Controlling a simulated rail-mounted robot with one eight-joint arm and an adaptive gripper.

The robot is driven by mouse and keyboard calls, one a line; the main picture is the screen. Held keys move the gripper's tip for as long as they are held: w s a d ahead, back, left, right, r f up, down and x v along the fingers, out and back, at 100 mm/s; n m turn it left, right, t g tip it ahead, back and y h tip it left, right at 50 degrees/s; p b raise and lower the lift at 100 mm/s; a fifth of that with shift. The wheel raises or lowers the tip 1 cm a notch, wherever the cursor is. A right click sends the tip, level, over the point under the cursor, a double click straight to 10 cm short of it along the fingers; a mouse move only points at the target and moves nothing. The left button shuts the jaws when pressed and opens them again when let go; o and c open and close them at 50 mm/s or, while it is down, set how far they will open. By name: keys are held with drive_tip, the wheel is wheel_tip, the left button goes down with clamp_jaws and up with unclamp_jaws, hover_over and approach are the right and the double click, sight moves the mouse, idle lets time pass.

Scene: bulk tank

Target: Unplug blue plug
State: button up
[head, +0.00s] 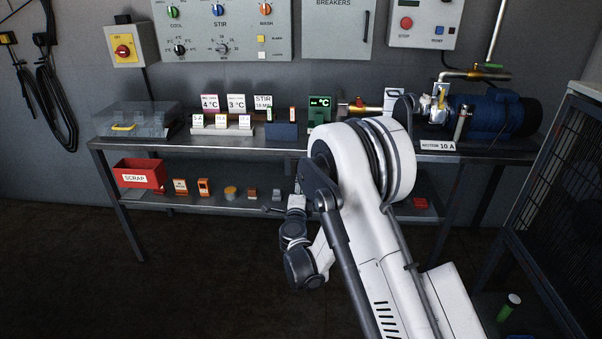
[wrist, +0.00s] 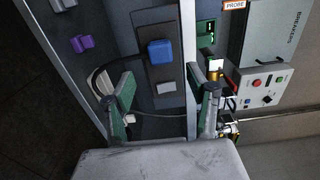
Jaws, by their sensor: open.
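A blue plug (wrist: 160,52) sits on a dark panel (wrist: 168,101) in the wrist view, with a pale label (wrist: 166,88) beside it. A dark cable curves close by towards the left finger; whether it joins the plug is unclear. My gripper (wrist: 169,79) is open and empty. Its two green-padded fingers stand wide apart, one to each side of the panel, with the plug beyond their tips. I cannot make out the plug in the head view, where my arm covers part of the bench and shelf.
A steel bench (head: 170,143) carries meters, labels and a blue motor (head: 492,117). The lower shelf (head: 205,202) holds a red scrap bin (head: 138,174) and several small blocks. Purple pieces (wrist: 82,43) lie left of the plug in the wrist view. Floor at front left is clear.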

drive_tip(key=shift+w, duration=4.45)
drive_tip(key=shift+c, duration=0.2)
clamp_jaws()
drive_tip(key=shift+s+b, duration=0.15)
drive_tip(key=shift+b, duration=0.15)
drive_tip(key=shift+s, duration=2.8)
